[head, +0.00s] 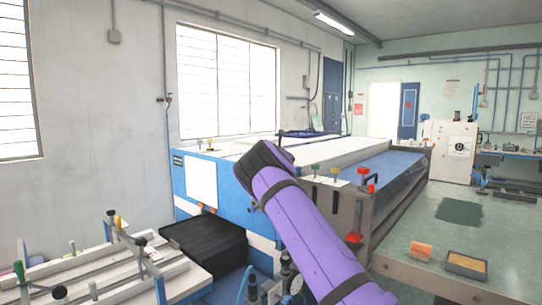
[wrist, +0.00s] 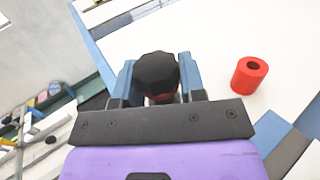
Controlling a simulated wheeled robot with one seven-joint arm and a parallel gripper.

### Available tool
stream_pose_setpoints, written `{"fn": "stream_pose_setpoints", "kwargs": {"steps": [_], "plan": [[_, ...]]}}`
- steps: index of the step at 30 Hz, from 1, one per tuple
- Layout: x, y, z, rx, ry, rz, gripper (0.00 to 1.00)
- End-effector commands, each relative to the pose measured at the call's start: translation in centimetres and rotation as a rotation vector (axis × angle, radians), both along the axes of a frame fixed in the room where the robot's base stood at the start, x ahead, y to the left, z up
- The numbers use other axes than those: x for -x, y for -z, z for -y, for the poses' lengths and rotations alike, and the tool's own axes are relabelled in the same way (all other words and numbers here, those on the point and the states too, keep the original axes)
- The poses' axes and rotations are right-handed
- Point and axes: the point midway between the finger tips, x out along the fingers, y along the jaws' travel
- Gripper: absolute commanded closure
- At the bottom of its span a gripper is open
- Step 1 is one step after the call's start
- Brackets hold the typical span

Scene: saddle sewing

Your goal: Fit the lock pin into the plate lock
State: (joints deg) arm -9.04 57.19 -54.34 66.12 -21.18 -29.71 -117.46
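My gripper (wrist: 158,82) shows in the wrist view with a blue finger on each side of a dark faceted knob (wrist: 157,70). The fingers appear closed against its sides. The knob looks like the head of the lock pin; its lower part shows a little red, and any shaft is hidden beneath it. A red cylinder with a dark round hole (wrist: 250,76) stands on a white surface to the right of the knob, apart from it; it looks like the plate lock. In the head view my purple arm hides the gripper and the held piece.
A blue and white machine bench (head: 235,205) fills the middle, with a white panel (head: 200,180) on its front. Colored knobs (head: 334,170) and a red clamp (head: 363,174) stand along its edge. A rail fixture (head: 110,270) is at the lower left.

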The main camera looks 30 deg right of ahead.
Motion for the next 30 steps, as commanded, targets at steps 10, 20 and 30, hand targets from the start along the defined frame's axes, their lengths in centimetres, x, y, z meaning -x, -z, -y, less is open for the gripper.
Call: {"fn": "stream_pose_setpoints", "kwargs": {"steps": [10,20,30], "plan": [[0.0,-0.3,0.0,0.000,0.000,0.001,0.92],[0.0,-1.1,0.0,0.000,-0.001,0.002,0.92],[0.0,-2.0,0.0,0.000,0.000,0.001,0.92]]}}
